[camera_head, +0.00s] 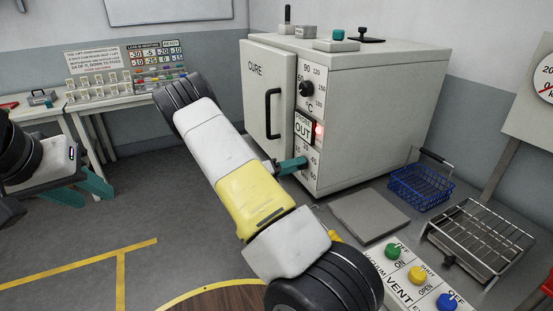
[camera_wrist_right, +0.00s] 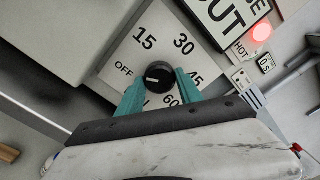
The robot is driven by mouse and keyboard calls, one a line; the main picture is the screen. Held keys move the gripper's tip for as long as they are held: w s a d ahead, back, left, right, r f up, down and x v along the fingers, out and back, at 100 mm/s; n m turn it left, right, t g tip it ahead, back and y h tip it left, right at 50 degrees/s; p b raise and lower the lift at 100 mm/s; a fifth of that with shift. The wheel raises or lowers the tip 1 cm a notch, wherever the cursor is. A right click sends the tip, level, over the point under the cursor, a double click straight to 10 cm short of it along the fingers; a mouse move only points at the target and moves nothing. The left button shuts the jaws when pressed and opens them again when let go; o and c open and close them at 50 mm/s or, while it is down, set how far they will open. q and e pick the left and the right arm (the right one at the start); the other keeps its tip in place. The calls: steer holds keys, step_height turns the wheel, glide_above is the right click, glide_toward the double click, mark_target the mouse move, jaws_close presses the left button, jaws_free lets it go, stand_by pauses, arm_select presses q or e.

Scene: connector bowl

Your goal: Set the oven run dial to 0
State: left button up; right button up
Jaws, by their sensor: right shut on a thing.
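The oven run dial (camera_wrist_right: 158,77) is a round black knob on a white plate in the right wrist view. Around it are OFF, 15, 30, 45 and 60, and a mark partly hidden by my gripper. Its white pointer line lies on the left half, on the side of OFF. My right gripper (camera_wrist_right: 160,88) is shut on the dial, with one teal finger on each side. In the head view my right gripper (camera_head: 293,165) is at the lower front panel of the oven (camera_head: 370,115) and hides the dial. My left gripper (camera_head: 92,187) is open and empty at the far left.
Above the run dial are a sign reading OUT (camera_head: 303,127), a red light (camera_head: 319,131) and a temperature knob (camera_head: 306,88). A blue basket (camera_head: 421,187), a wire rack (camera_head: 478,240) and a vent button panel (camera_head: 415,280) are at the right.

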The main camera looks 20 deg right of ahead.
steer(key=shift+n, duration=0.5)
steer(key=o, duration=1.4)
steer(key=shift+c, duration=0.2)
steer(key=a, duration=0.8)
steer(key=shift+s, duration=0.25)
